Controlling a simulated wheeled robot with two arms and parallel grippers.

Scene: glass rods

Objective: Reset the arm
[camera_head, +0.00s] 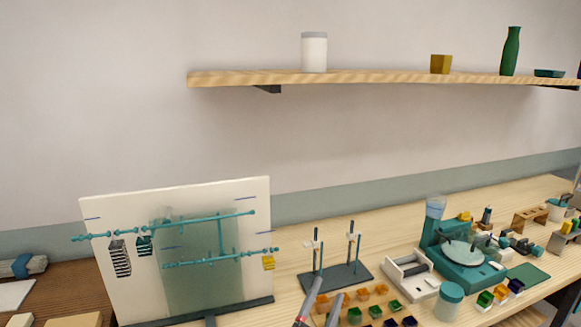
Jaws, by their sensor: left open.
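My left gripper (329,288) shows at the bottom centre edge, its two fingers apart and pointing up, with nothing seen between them. Its wrist and arm are cut off by the frame. It is in front of the small dark stand and left of the coloured blocks as seen here. My right gripper is not in view. Teal glass rods (221,239) with knobbed ends lie across a white upright panel (120,207) on the left.
A dark stand (350,275) with two upright posts is near the gripper. Coloured blocks (381,289), a white tray-like holder (411,275), a lidded jar (449,301) and a teal machine (463,260) crowd the right. A wooden shelf (380,77) is above.

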